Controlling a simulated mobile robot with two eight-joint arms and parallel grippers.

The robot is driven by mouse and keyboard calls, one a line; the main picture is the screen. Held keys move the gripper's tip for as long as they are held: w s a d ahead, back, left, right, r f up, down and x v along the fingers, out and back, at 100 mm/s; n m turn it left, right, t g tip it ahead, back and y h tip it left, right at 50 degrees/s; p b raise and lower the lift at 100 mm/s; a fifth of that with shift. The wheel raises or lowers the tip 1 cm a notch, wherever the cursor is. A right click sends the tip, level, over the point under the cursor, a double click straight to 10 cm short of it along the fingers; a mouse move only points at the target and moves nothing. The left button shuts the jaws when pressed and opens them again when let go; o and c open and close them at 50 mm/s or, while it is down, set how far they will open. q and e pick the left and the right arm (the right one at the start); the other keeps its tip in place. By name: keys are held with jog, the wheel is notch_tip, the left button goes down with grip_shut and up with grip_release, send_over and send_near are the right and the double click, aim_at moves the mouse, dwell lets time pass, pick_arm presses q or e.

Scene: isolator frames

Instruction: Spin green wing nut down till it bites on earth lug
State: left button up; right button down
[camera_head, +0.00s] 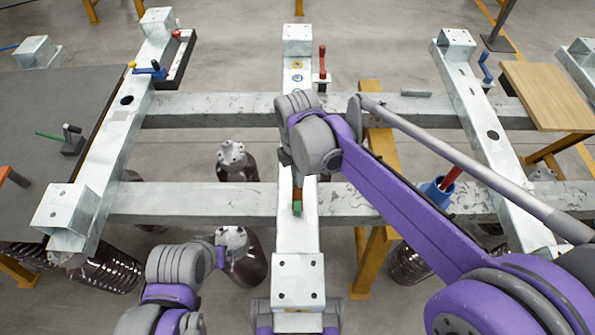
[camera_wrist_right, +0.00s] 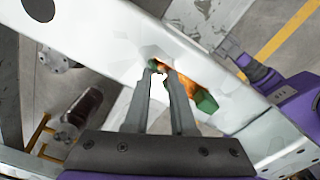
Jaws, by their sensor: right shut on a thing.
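In the wrist view my right gripper (camera_wrist_right: 160,71) is shut at its fingertips on a small green piece, which I take to be the green wing nut (camera_wrist_right: 151,65). The fingers and glare hide most of it. An orange-copper strip (camera_wrist_right: 188,84), likely the earth lug, lies on the pale metal beam beside the fingertips. A green block (camera_wrist_right: 206,102) is at the strip's near end; it also shows in the head view (camera_head: 297,208). I cannot tell whether the nut touches the strip. In the head view the right wrist covers the nut. My left gripper's fingers are not visible.
The middle beam (camera_head: 300,241) crosses two grey rails. A red-handled clamp (camera_head: 322,65) stands behind my right wrist. A blue cup (camera_head: 438,192) with a red handle is under my right arm. Dark insulators (camera_head: 108,268) sit below the frame. A grey table (camera_head: 40,120) is at left.

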jog(key=m+p, duration=0.1)
jog(key=m, duration=0.3)
jog(key=shift+s+m, duration=0.1)
jog(key=shift+m, duration=0.3)
jog(key=m+p, duration=0.1)
jog(key=m, duration=0.4)
jog(key=shift+p, duration=0.35)
jog(key=m+p, duration=0.1)
jog(key=m, duration=0.4)
jog(key=shift+m, duration=0.4)
jog(key=m+p, duration=0.1)
jog(key=m, duration=1)
jog(key=shift+w+p, duration=0.2)
jog(key=shift+p, duration=0.15)
jog(key=m, duration=0.5)
jog(key=m+p, duration=0.1)
jog(key=m, duration=0.4)
jog(key=shift+m, duration=0.4)
jog(key=m, duration=0.4)
jog(key=shift+m, duration=0.3)
jog(key=shift+d, duration=0.1)
